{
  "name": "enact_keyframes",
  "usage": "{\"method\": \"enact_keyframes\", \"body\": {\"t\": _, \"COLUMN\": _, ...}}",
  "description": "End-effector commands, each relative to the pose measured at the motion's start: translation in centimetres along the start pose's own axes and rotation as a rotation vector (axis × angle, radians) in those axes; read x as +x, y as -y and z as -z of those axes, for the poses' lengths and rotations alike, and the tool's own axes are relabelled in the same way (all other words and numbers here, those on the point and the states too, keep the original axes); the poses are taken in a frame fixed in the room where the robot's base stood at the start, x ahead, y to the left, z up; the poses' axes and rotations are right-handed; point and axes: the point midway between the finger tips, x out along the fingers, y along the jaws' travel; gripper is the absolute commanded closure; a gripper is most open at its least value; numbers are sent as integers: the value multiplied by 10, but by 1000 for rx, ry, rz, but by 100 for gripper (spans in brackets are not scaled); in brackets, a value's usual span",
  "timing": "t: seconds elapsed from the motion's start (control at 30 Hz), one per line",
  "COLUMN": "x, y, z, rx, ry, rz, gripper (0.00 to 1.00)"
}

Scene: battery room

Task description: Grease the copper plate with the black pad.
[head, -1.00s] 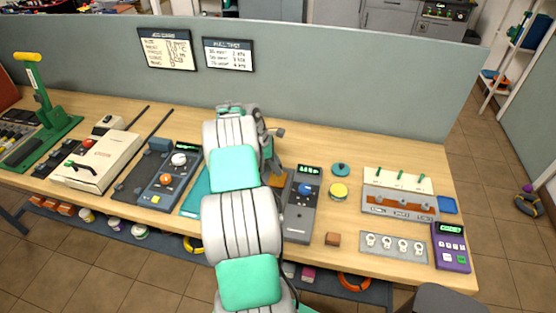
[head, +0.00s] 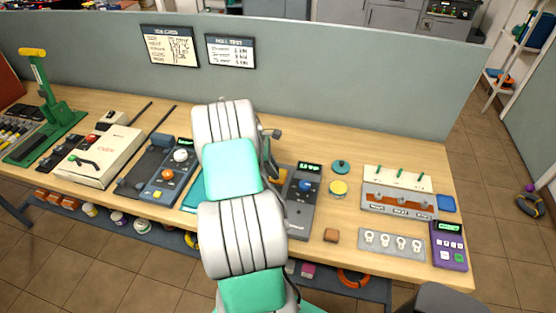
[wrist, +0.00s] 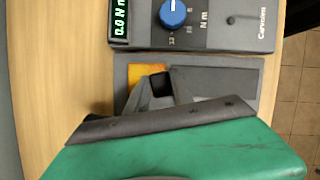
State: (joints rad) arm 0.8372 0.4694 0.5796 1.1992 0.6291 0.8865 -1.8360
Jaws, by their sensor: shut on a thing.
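My gripper (wrist: 160,90) points down over a grey base beside the torque tester, its fingers shut on a small black pad (wrist: 161,84). An orange copper plate (wrist: 136,74) lies on the grey base (wrist: 235,78); my fingers and the pad cover part of it. I cannot tell whether the pad touches the plate. In the head view a bit of the orange plate (head: 282,175) shows at the right edge of my arm. My arm hides the gripper and pad there.
The torque tester (head: 302,205) with its blue knob stands close on the right. A yellow-lidded tin (head: 338,188), a brown block (head: 331,235) and a switch panel (head: 399,201) are farther right. The blue-grey tester (head: 167,178) is left. A grey partition (head: 330,95) closes the back.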

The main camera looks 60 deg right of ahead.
Motion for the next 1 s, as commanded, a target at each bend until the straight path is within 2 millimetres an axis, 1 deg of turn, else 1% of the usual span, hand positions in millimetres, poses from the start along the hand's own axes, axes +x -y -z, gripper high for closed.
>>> {"method": "enact_keyframes", "body": {"t": 0.1, "x": -12, "y": -1, "z": -3, "rx": -1, "ry": 0, "rz": -4, "gripper": 100}}
{"method": "enact_keyframes", "body": {"t": 0.5, "x": -44, "y": 0, "z": -10, "rx": -12, "ry": 0, "rz": -8, "gripper": 100}}
{"method": "enact_keyframes", "body": {"t": 0.87, "x": -46, "y": 0, "z": -10, "rx": -13, "ry": 0, "rz": -7, "gripper": 100}}
{"method": "enact_keyframes", "body": {"t": 0.93, "x": -47, "y": 0, "z": -5, "rx": -22, "ry": 0, "rz": -11, "gripper": 100}}
{"method": "enact_keyframes", "body": {"t": 1.0, "x": -50, "y": 0, "z": 7, "rx": -44, "ry": 0, "rz": -20, "gripper": 100}}
